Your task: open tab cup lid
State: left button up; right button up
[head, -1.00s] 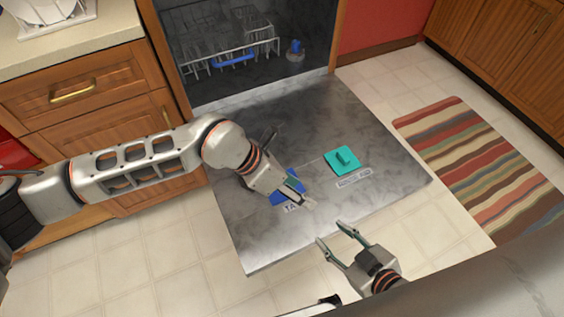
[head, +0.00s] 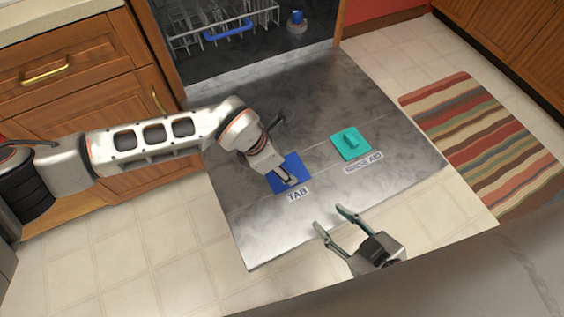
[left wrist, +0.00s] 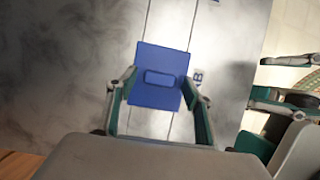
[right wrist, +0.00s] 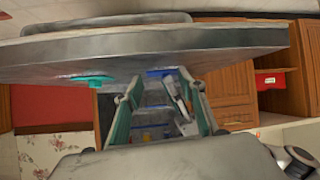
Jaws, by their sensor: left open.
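The blue tab cup lid (head: 296,166) lies flat on the open dishwasher door (head: 240,225), beside the printed word TAB. In the left wrist view the lid (left wrist: 157,82) shows a raised tab at its middle. My left gripper (head: 290,182) is over the lid in the head view. In the left wrist view its open fingers (left wrist: 160,108) stand to either side of the lid's near part; I cannot tell whether they touch it. My right gripper (head: 332,217) is open and empty beyond the door's near edge. In the right wrist view its fingers (right wrist: 155,85) are apart.
A teal rinse aid lid (head: 350,145) sits right of the blue lid. The dishwasher rack (head: 215,30) is inside behind the door. Wooden drawers (head: 60,75) stand at the left, and a striped rug (head: 480,140) lies at the right.

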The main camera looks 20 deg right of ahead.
aim_at(271, 175)
pick_arm(q)
jog(key=shift+d, duration=0.1)
pick_arm(e)
jog(key=shift+w+a+r, duration=0.1)
jog(key=shift+r, duration=0.15)
